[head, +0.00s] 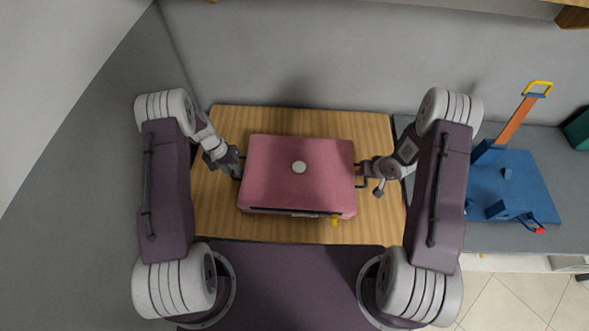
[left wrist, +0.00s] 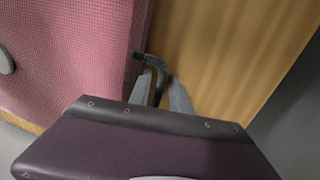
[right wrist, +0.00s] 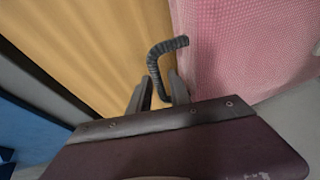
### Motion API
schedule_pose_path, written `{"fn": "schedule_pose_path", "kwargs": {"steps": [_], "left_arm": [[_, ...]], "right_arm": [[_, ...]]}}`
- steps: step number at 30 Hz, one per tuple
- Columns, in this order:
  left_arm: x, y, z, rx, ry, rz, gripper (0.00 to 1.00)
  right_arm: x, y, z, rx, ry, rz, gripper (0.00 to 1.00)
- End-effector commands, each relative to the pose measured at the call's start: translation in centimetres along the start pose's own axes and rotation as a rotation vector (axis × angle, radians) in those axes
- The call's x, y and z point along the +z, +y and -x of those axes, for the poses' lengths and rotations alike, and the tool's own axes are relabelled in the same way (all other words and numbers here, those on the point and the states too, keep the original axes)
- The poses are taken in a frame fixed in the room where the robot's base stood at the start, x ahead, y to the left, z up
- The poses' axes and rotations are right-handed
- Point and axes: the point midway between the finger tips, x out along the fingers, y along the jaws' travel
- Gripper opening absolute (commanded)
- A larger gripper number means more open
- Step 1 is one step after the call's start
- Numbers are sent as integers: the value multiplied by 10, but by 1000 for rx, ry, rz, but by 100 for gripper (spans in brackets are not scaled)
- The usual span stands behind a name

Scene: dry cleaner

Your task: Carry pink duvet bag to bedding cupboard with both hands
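The pink duvet bag (head: 298,178) lies flat on a wooden surface, with a pale round disc on top and a dark handle on each side. My left gripper (head: 237,168) is at the bag's left side. In the left wrist view its fingers (left wrist: 163,90) stand apart, with the left handle (left wrist: 152,62) running between them. My right gripper (head: 365,174) is at the right side. In the right wrist view its fingers (right wrist: 160,92) are also apart, with the right handle (right wrist: 155,58) between them. I cannot make out a bedding cupboard for certain.
The wooden surface (head: 230,226) has bare strips around the bag. To the right, a grey counter (head: 556,245) carries a blue device with an orange arm (head: 517,122). A grey wall (head: 300,60) stands behind.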

Motion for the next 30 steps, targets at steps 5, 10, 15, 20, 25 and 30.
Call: {"fn": "schedule_pose_path", "kwargs": {"steps": [5, 10, 15, 20, 25, 30], "left_arm": [[0, 0, 2, 0, 0, 0, 33], [0, 0, 4, 0, 0, 0, 33], [-1, 0, 35, -1, 5, 2, 33], [-1, 0, 77, -1, 6, 0, 33], [0, 0, 110, -1, 4, 1, 33], [1, 1, 122, 0, 1, 0, 33]], "right_arm": [[-1, 0, 2, 0, 0, 0, 32], [-1, 0, 2, 0, 0, 0, 32], [-1, 0, 2, 0, 0, 0, 32], [-1, 0, 2, -1, 0, 0, 32], [-1, 0, 2, -1, 0, 0, 32], [-1, 0, 2, -1, 0, 0, 32]]}}
